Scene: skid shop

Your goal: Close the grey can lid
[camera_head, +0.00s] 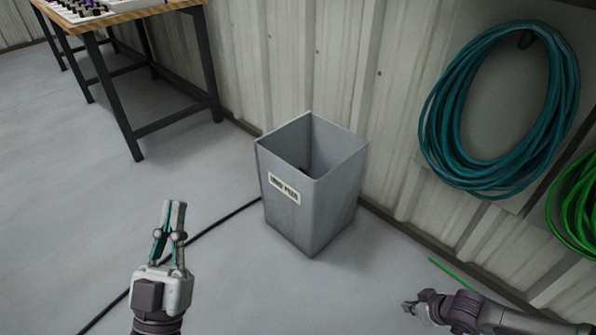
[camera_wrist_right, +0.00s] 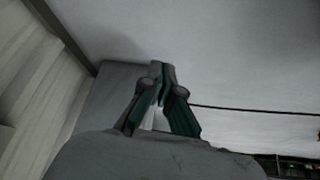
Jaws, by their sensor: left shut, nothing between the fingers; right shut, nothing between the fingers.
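A grey square can (camera_head: 310,200) with a white label stands on the floor against the wall in the head view. Its top is open and a dark thing shows inside; I cannot make out a separate lid. My left gripper (camera_head: 174,203) is shut and empty, pointing up the picture, left of the can and apart from it. My right gripper (camera_head: 408,307) is at the lower right, apart from the can. In the right wrist view the right gripper (camera_wrist_right: 161,66) is shut and empty, with a grey surface, likely the can (camera_wrist_right: 105,88), behind it.
A workbench (camera_head: 128,12) with dark legs stands at the upper left. A teal hose coil (camera_head: 440,120) and a green one (camera_head: 580,205) hang on the corrugated wall (camera_head: 390,70). A black cable (camera_head: 222,219) crosses the floor. Floor left of the can is mostly clear.

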